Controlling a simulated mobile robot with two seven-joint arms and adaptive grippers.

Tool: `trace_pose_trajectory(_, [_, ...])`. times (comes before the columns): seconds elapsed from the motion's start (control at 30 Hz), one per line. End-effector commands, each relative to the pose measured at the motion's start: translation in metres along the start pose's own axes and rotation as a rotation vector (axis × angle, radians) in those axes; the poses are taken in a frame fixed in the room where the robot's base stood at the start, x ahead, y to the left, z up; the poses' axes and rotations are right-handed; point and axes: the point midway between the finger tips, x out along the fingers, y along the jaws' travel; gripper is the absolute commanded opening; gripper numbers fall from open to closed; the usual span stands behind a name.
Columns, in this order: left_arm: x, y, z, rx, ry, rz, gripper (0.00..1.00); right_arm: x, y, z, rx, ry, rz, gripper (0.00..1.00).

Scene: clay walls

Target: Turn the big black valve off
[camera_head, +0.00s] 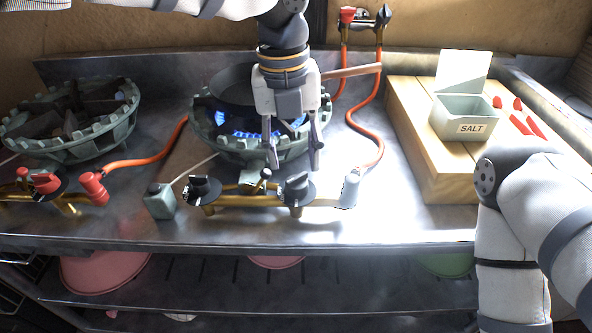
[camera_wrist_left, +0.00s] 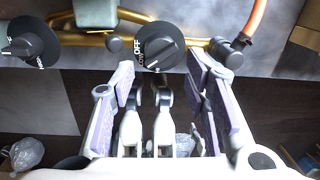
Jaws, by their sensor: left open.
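Two black valve knobs sit on the brass pipe at the front of the lit burner: a left knob (camera_head: 203,188) and a right knob (camera_head: 297,190). They look similar in size from the head. Blue flame (camera_head: 240,133) shows under the pan (camera_head: 237,86). My left gripper (camera_head: 294,160) is open and empty, pointing down above and behind the right knob. In the left wrist view, this knob (camera_wrist_left: 160,47), marked OFF at its edge, lies just beyond and between the open fingers (camera_wrist_left: 163,72); contact does not show. My right arm is at the right; its gripper is out of view.
A second burner (camera_head: 70,120) with a red valve (camera_head: 46,182) stands left. Orange hoses (camera_head: 368,120) run behind and right of the lit burner. A wooden block (camera_head: 450,180) with a salt box (camera_head: 465,118) stands right. A small grey-green canister (camera_head: 160,201) is near the left knob.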

Motion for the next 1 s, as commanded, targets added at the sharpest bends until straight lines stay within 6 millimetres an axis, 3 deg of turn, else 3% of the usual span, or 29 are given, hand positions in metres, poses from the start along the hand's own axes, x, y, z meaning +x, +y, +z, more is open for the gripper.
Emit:
trace_pose_trajectory(0.1, [0.029,0.001,-0.001,0.002,0.003,0.003,0.42,0.002,0.000,0.001,0.000,-0.004,0.000,0.40])
trace_pose_trajectory(0.23, [0.048,0.000,0.000,0.001,0.000,0.002,0.42,0.003,0.000,0.001,0.000,-0.005,0.000,0.40])
trace_pose_trajectory(0.57, [0.056,0.001,0.001,0.002,-0.003,0.001,0.42,0.003,0.000,0.001,0.000,-0.005,0.000,0.40])
trace_pose_trajectory(0.73, [0.056,0.001,0.000,0.002,-0.002,0.002,0.08,0.003,0.000,0.001,0.000,-0.005,0.001,0.40])
trace_pose_trajectory(1.0, [0.056,0.001,0.000,0.005,-0.001,0.003,0.07,0.003,0.000,0.001,0.000,-0.005,0.000,0.40])
